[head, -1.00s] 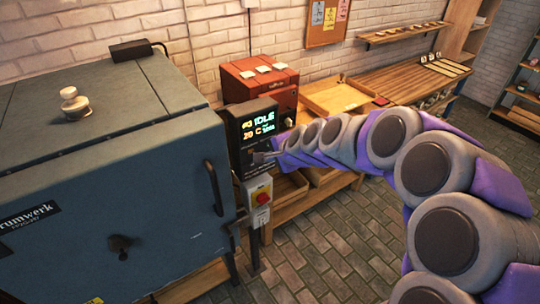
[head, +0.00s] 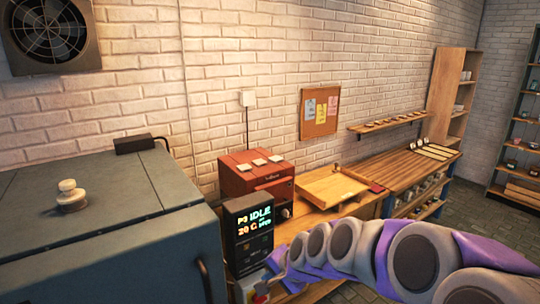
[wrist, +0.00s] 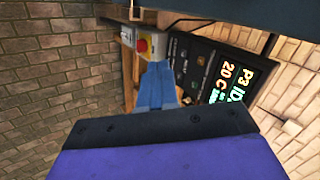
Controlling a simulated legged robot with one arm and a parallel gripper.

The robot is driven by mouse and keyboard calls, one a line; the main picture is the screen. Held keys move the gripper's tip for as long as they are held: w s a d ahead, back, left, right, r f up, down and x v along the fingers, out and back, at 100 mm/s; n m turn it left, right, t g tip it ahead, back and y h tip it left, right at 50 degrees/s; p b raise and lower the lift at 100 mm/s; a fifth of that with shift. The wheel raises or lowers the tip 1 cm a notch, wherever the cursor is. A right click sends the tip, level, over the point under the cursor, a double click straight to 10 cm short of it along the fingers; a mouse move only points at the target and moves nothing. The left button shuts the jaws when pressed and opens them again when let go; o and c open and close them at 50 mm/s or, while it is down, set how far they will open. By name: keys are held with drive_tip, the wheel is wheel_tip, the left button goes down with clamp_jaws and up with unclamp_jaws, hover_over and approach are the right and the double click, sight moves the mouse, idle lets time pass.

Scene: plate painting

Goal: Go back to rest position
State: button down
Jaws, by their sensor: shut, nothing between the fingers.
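My gripper (head: 270,281) is at the end of my purple and grey arm, low in the head view, in front of the kiln's control panel (head: 249,232). In the wrist view my gripper's blue-grey fingers (wrist: 157,70) are together and empty. The panel shows IDLE and 20 C, and its lit display (wrist: 232,85) is tilted in the wrist view. Just beyond the fingertips there is a red knob (wrist: 143,45) on a yellow and white switch box. I cannot tell whether the fingers touch anything.
The blue-grey kiln (head: 110,215) fills the left, with a pale knob (head: 71,196) on its lid. A red box-shaped machine (head: 256,175) and a wooden tray (head: 332,187) stand on the wooden bench (head: 408,170) along the brick wall. Shelves stand at the far right. Some brick floor is open.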

drive_tip(key=s+d+n+g+h, duration=0.1)
drive_tip(key=s+d, duration=0.3)
drive_tip(key=s, duration=0.7)
drive_tip(key=s+d+f+n+g+h, duration=0.1)
drive_tip(key=s+d+n+g, duration=0.3)
drive_tip(key=s, duration=0.8)
drive_tip(key=s+d+f+n+g+h+b, duration=0.1)
drive_tip(key=s+d+n+g+h, duration=0.1)
drive_tip(key=s+d, duration=0.4)
drive_tip(key=s+h, duration=0.1)
drive_tip(key=s, duration=0.4)
drive_tip(key=shift+s+f+n, duration=0.25)
drive_tip(key=shift+s+n, duration=0.05)
drive_tip(key=shift+s, duration=0.1)
